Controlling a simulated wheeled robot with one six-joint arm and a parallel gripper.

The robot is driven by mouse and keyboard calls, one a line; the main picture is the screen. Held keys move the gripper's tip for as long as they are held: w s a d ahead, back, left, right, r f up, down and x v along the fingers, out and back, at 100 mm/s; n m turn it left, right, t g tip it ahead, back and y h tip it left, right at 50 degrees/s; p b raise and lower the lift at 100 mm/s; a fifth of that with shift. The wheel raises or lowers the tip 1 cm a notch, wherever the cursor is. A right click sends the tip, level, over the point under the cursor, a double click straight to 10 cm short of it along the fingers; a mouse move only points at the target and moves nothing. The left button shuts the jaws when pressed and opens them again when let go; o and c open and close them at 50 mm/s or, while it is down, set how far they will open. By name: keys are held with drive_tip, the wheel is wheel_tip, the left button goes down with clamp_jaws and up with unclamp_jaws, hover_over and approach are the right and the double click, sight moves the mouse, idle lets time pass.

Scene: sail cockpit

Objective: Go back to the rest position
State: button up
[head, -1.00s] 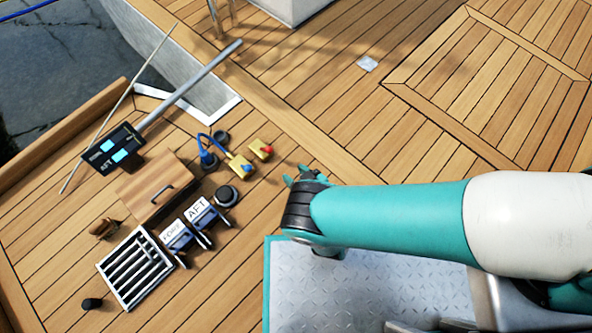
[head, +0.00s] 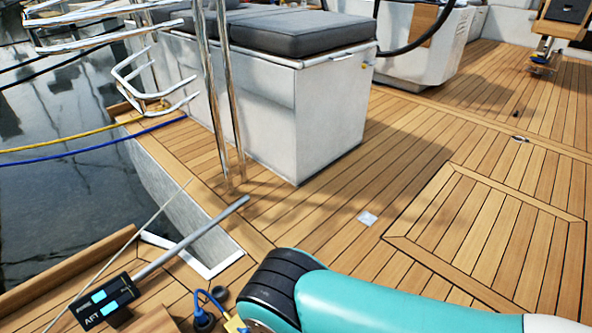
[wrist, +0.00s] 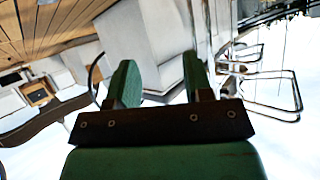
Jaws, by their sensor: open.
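My gripper (wrist: 160,82) shows in the wrist view with its two green fingers apart and nothing between them. The wrist view is tilted over, with the deck at its upper left and a white locker behind the fingers. In the head view my teal and white arm reaches in from the lower right, and its dark wrist joint is near the bottom middle. The gripper's fingers are out of the head view.
A white locker (head: 275,110) with grey cushions (head: 300,30) stands behind. Steel rails (head: 215,100) rise beside it.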

drive_tip(key=w+d+r+m+g+h, duration=0.2)
drive_tip(key=d+r+g, duration=0.15)
drive_tip(key=r, duration=0.85)
drive_tip(key=w+d+r+m+g+h, duration=0.1)
drive_tip(key=w+d+r+g, duration=0.2)
drive_tip(key=r, duration=0.9)
drive_tip(key=s+d+r+n+g+y+p, duration=0.1)
drive_tip(key=s+d+r+n+g+y, duration=0.25)
drive_tip(key=s+r, duration=0.8)
drive_tip(key=s+d+r+n+g+y+p, duration=0.15)
drive_tip(key=s+d+r+n, duration=0.4)
drive_tip(key=s+r, duration=0.6)
wheel_tip(320, 180, up, 37)
drive_tip(key=s+p, duration=0.2)
drive_tip(key=p, duration=3.5)
drive_tip(key=shift+s+d+g, duration=0.15)
drive_tip(key=shift+d+g, duration=0.2)
